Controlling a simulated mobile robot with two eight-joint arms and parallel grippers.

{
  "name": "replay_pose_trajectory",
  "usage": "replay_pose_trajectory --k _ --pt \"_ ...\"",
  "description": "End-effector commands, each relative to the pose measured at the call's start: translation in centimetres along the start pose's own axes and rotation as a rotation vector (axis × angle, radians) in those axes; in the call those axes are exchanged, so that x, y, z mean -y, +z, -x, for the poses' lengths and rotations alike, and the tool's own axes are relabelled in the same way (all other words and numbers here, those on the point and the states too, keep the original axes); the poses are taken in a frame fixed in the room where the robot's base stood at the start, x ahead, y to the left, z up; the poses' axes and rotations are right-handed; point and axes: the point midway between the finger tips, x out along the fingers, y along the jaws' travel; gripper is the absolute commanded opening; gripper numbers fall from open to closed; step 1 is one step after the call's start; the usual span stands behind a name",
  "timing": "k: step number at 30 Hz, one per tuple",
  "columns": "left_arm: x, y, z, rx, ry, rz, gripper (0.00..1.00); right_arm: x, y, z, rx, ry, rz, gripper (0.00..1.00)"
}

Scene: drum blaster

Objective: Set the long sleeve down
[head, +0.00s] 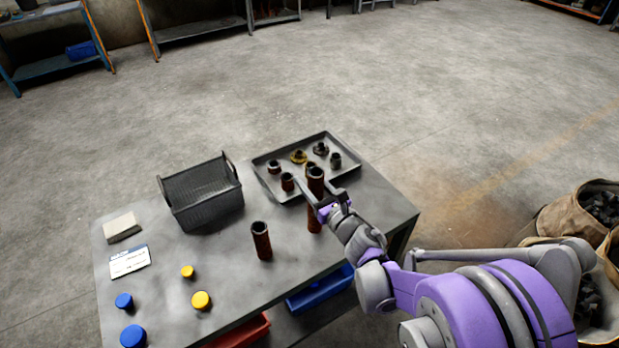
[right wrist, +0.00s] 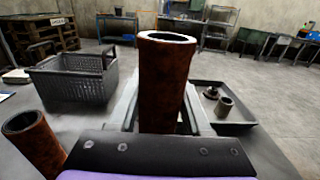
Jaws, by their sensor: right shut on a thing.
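My right gripper (head: 318,200) is shut around the middle of a long rusty-brown sleeve (head: 316,181), which is upright with its open end up. The sleeve fills the middle of the right wrist view (right wrist: 167,85), between the fingers; its lower end is hidden there by the gripper body. I cannot tell whether its bottom touches the table. The held sleeve is at the front edge of the grey tray (head: 345,153). A second brown sleeve (head: 261,241) stands upright on the table (head: 225,262), left of the gripper. My left gripper is not in view.
Several short dark fittings and a yellowish one (head: 298,157) stand in the tray. A dark basket (head: 203,194) is at the back left. Blue caps (head: 133,336) and yellow caps (head: 201,300) lie at the front left, near a white card (head: 130,261). The table between basket and second sleeve is clear.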

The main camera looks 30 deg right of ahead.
Motion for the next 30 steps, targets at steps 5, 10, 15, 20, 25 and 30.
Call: replay_pose_trajectory --k 5,10,15,20,25,30 --pt "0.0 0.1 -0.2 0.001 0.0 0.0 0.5 0.0 -0.2 0.0 0.001 0.001 -0.001 0.0" --pt "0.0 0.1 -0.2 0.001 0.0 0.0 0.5 0.0 -0.3 0.0 0.0 0.0 0.0 0.73" --pt "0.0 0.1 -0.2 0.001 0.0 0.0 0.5 0.0 -0.3 0.0 0.0 0.0 0.0 0.78" --pt "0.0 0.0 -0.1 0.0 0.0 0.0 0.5 0.0 -0.1 0.0 0.0 0.0 0.0 0.78" --pt "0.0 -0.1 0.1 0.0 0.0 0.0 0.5 0.1 0.1 1.5 0.0 -0.002 -0.001 0.78" --pt "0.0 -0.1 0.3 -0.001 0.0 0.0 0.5 0.1 0.1 5.1 0.0 -0.004 0.0 0.78"
